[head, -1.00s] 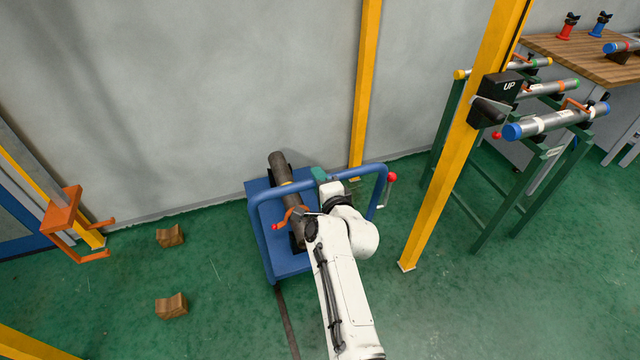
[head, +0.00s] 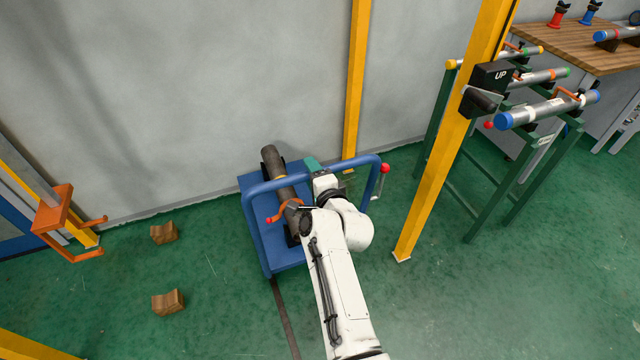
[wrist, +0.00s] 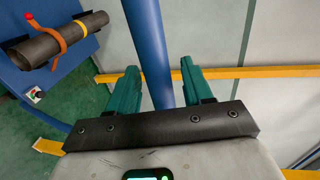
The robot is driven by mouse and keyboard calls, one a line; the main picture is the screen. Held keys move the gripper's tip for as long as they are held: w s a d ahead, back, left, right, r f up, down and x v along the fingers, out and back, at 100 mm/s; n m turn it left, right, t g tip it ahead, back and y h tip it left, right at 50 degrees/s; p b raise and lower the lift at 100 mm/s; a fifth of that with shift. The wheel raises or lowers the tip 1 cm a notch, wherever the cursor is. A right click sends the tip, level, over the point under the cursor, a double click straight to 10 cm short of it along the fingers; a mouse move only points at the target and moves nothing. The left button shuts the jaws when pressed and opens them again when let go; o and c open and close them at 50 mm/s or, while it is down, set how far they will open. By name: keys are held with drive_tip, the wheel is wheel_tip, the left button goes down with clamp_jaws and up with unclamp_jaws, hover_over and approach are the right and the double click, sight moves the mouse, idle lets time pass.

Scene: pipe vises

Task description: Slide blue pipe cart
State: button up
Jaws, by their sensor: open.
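The blue pipe cart (head: 262,258) stands on the green floor close to the grey wall, with a blue tubular handle frame (head: 253,225). A dark pipe (head: 272,165) with a yellow band lies on it under an orange clamp (head: 284,207). My gripper (head: 313,166) is at the handle's top bar; my arm hides part of the cart. In the wrist view, my gripper (wrist: 158,75) is open, its two green fingers on either side of the blue bar (wrist: 147,40), with visible gaps. The pipe (wrist: 60,42) also shows there at upper left.
Two wooden blocks (head: 164,233) (head: 168,302) lie on the floor left of the cart. Yellow posts (head: 358,85) (head: 440,170) stand behind and to the right. A green rack (head: 478,190) with pipes is further right. An orange bracket (head: 52,212) is at the left.

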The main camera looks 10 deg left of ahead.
drive_tip(key=p+v, duration=0.1)
drive_tip(key=v, duration=0.9)
drive_tip(key=shift+p, duration=0.4)
drive_tip(key=s+d+f+n+g+h, duration=0.3)
drive_tip(key=s+d+f, duration=0.3)
drive_tip(key=d, duration=0.6)
drive_tip(key=s+d+f+n+g+h, duration=0.2)
drive_tip(key=s+d+f+n+h, duration=0.15)
drive_tip(key=s+d, duration=0.65)
drive_tip(key=s+d+n+g, duration=0.1)
drive_tip(key=s+d+g, duration=0.1)
drive_tip(key=s+d, duration=0.2)
drive_tip(key=s+d+n+g+h, duration=0.1)
drive_tip(key=s+d, duration=0.4)
drive_tip(key=s, duration=0.6)
drive_tip(key=s+d+n+g+h, duration=0.1)
drive_tip(key=s+d+g, duration=0.3)
drive_tip(key=s, duration=0.4)
drive_tip(key=shift+d+r+n, duration=0.25)
drive_tip(key=shift+d+n, duration=0.35)
drive_tip(key=shift+n, duration=0.05)
drive_tip(key=shift+h, duration=0.25)
